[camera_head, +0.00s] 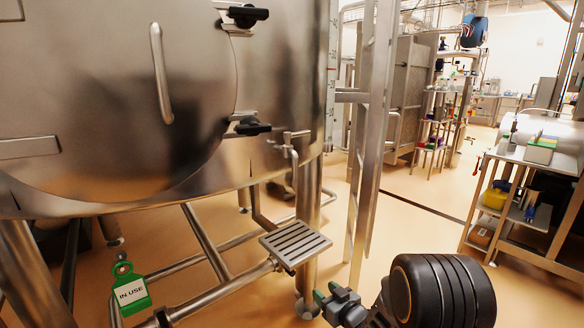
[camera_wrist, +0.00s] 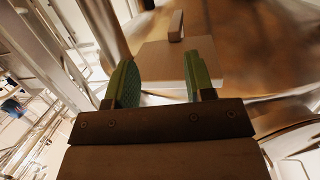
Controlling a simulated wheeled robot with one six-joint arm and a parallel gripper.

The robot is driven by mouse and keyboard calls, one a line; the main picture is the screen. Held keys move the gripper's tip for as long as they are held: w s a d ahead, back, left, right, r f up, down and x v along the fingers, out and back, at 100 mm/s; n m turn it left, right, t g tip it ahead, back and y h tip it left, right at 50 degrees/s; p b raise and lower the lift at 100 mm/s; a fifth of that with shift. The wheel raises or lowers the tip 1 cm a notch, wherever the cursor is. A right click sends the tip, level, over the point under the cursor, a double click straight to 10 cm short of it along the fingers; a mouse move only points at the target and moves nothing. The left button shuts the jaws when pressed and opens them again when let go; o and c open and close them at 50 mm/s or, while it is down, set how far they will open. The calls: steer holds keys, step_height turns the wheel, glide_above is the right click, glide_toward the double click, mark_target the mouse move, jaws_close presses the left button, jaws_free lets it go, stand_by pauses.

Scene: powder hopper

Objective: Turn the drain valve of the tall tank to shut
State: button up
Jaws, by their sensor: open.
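The tall steel tank (camera_head: 200,160) fills the left and middle of the head view. A small bent pipe fitting with a handle (camera_head: 290,145) is at its lower right side; I cannot tell whether this is the drain valve or how it is set. A green "IN USE" tag (camera_head: 131,295) hangs below the tank at lower left. My gripper (camera_head: 327,293) is open and empty at the bottom right, apart from the tank. In the wrist view its green fingers (camera_wrist: 160,83) stand wide apart, with a pale panel (camera_wrist: 170,62) beyond them.
A slatted metal step (camera_head: 295,242) juts out below the tank, left of my gripper. Steel uprights (camera_head: 372,130) stand behind my gripper. A loaded steel cart (camera_head: 530,190) stands at right. Floor (camera_head: 415,220) is clear between uprights and cart.

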steer(key=s+d+r+m+g+h+p, duration=0.1)
steer(key=s+d+r+h+p, duration=0.2)
steer(key=r, duration=0.4)
steer(key=d+r+m+g+h+p, duration=0.1)
steer(key=d+r+h+p, duration=0.1)
steer(key=r+p, duration=0.45)
steer(key=s+d+r+m+g+h+p, duration=0.1)
steer(key=s+d+r+h+p, duration=0.2)
steer(key=r, duration=0.5)
steer(key=s+a+r+m+g+p, duration=0.1)
steer(key=s+r+m+g+p, duration=0.1)
steer(key=s+r+g+p, duration=0.5)
steer(key=shift+s+a+r+m+p, duration=0.35)
steer(key=shift+s+r+p, duration=2.1)
steer(key=shift+s+r, duration=2.2)
steer(key=shift+s+f, duration=0.7)
steer(key=shift+f, duration=0.05)
